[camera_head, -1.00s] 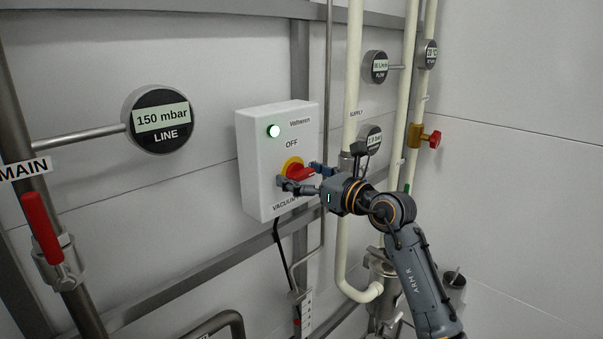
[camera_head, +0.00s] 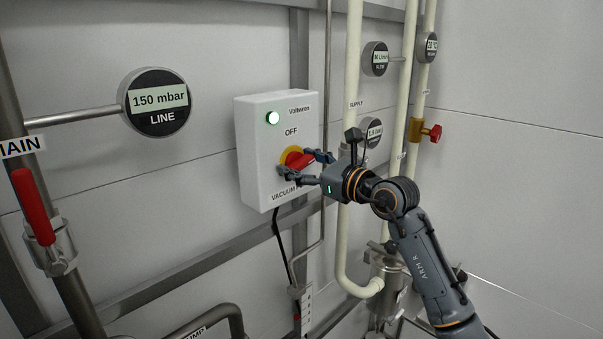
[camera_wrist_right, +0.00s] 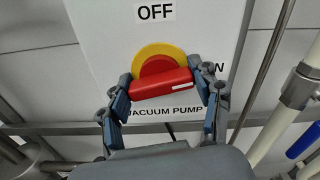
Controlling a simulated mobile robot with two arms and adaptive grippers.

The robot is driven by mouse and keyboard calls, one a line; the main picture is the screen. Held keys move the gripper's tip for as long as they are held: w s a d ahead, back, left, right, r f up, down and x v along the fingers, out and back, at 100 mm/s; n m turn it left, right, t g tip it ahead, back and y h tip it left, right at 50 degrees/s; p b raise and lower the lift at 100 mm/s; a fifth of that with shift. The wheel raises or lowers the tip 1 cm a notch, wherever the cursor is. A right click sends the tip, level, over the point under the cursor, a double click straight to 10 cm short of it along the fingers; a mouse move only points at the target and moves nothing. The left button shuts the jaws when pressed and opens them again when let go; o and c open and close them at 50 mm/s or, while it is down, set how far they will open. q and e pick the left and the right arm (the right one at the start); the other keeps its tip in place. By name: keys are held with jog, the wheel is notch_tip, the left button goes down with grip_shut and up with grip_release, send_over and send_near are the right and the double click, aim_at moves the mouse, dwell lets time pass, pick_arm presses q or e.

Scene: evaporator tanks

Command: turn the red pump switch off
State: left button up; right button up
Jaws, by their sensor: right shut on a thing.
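The red pump switch (camera_head: 299,160) has a red handle on a yellow disc, on the front of a white box (camera_head: 262,160). My right gripper (camera_head: 301,164) is at the switch with its fingers on both sides of the handle. In the right wrist view the red handle (camera_wrist_right: 160,84) lies across between the fingertips (camera_wrist_right: 164,84), almost level, with a white mark near its right end. "OFF" is printed above the yellow disc (camera_wrist_right: 158,52). "ON" at the right is partly covered by a finger. My left gripper is not in view.
A round gauge (camera_head: 158,102) reading 150 mbar is left of the box. A red-handled valve (camera_head: 33,206) is on the left pipe. Cream pipes (camera_head: 350,230) and small gauges (camera_head: 375,58) stand right of the box, close to my right arm.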

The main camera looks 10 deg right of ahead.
jog(key=n+b, duration=0.2)
jog(key=b, duration=0.1)
jog(key=n+b, duration=0.6)
jog(key=shift+f, duration=0.3)
jog(key=n+b, duration=0.2)
jog(key=n, duration=0.1)
jog(key=shift+n+b, duration=0.4)
jog(key=shift+r+n+b, duration=0.15)
jog(key=shift+n+b, duration=0.65)
jog(key=shift+n, duration=1)
jog(key=o, duration=1.2)
jog(key=shift+c, duration=0.2)
